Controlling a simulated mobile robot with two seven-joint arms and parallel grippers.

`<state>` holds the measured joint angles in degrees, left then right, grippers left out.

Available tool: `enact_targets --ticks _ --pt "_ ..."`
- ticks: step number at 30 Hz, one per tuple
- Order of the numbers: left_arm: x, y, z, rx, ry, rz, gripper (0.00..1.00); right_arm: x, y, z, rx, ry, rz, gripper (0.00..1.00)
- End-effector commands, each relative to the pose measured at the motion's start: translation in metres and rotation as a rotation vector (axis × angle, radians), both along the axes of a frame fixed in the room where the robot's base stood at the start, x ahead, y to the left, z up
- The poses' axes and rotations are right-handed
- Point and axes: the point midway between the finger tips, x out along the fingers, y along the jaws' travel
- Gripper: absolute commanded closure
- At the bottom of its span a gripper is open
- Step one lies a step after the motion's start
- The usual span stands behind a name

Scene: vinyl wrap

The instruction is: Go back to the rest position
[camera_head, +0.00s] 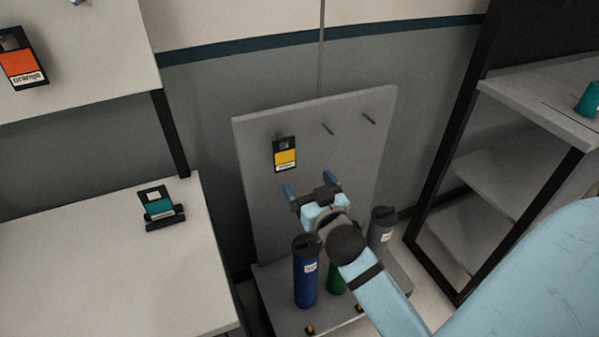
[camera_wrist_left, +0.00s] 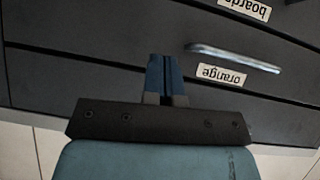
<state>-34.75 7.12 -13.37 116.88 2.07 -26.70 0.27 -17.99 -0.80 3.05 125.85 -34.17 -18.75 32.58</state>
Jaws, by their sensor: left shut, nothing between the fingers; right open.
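My right gripper (camera_head: 312,190) is open and empty in the head view, in front of the grey pegboard panel (camera_head: 355,150) and below a yellow-labelled card (camera_head: 285,155) that hangs on a peg. My left gripper is outside the head view. In the left wrist view its blue fingers (camera_wrist_left: 165,78) are shut together with nothing between them, in front of dark drawers (camera_wrist_left: 100,35). One drawer carries an upside-down "orange" label (camera_wrist_left: 221,75) near its metal handle (camera_wrist_left: 235,57).
A blue bottle (camera_head: 305,275), a partly hidden green bottle (camera_head: 336,279) and a grey bottle (camera_head: 382,228) stand on the panel's base. A teal card (camera_head: 160,205) rests in a holder on the left table (camera_head: 90,260). A shelf (camera_head: 545,110) stands right.

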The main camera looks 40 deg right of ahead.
Motion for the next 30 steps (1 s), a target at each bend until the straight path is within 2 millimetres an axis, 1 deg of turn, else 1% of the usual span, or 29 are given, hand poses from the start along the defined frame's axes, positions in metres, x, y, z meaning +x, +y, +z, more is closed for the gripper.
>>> enact_targets --ticks 3,8,11,14,17,18,20,21,23,24,26,27,28,29,30 --pt "0.000 -0.001 0.000 -0.002 0.001 0.002 1.00 -0.005 0.001 -0.001 -0.001 0.001 -0.001 0.07" --pt "0.001 -0.002 0.001 -0.006 0.000 0.004 1.00 -0.006 0.001 0.000 -0.001 0.001 0.000 0.07" --pt "0.001 -0.002 0.001 -0.007 -0.001 0.005 1.00 -0.008 0.006 -0.009 0.002 0.024 0.015 0.07" --pt "0.001 -0.002 0.001 -0.007 -0.003 0.004 1.00 -0.015 0.023 -0.040 0.008 0.106 0.068 0.07" --pt "0.001 -0.002 0.001 -0.007 -0.004 0.004 1.00 -0.036 0.054 -0.092 0.020 0.245 0.161 0.07" --pt "0.001 -0.002 0.001 -0.007 -0.004 0.004 1.00 -0.047 0.068 -0.115 0.024 0.310 0.207 0.07" --pt "0.001 -0.002 0.001 -0.006 -0.004 0.004 1.00 -0.068 0.089 -0.147 0.033 0.400 0.275 0.07" --pt "0.001 -0.002 0.001 -0.005 -0.005 0.003 1.00 -0.083 0.102 -0.166 0.038 0.458 0.320 0.07" --pt "0.001 -0.001 0.001 -0.005 -0.005 0.003 1.00 -0.108 0.121 -0.193 0.049 0.538 0.387 0.07" --pt "0.001 -0.001 0.001 -0.004 -0.004 0.002 1.00 -0.125 0.133 -0.209 0.054 0.589 0.431 0.07" --pt "0.001 0.000 0.001 -0.001 -0.005 0.000 1.00 -0.152 0.151 -0.232 0.066 0.662 0.497 0.07" --pt "0.002 0.000 0.025 0.001 -0.002 -0.001 1.00 -0.154 0.153 -0.209 0.062 0.664 0.506 0.07" --pt "0.002 0.001 0.037 0.007 -0.001 -0.002 1.00 -0.152 0.151 -0.192 0.057 0.655 0.501 0.07" --pt "0.001 0.001 0.047 0.011 -0.005 -0.005 1.00 -0.152 0.150 -0.183 0.051 0.654 0.500 0.07" --pt "0.001 0.002 0.061 0.015 -0.015 -0.008 1.00 -0.152 0.149 -0.171 0.046 0.651 0.499 0.07"
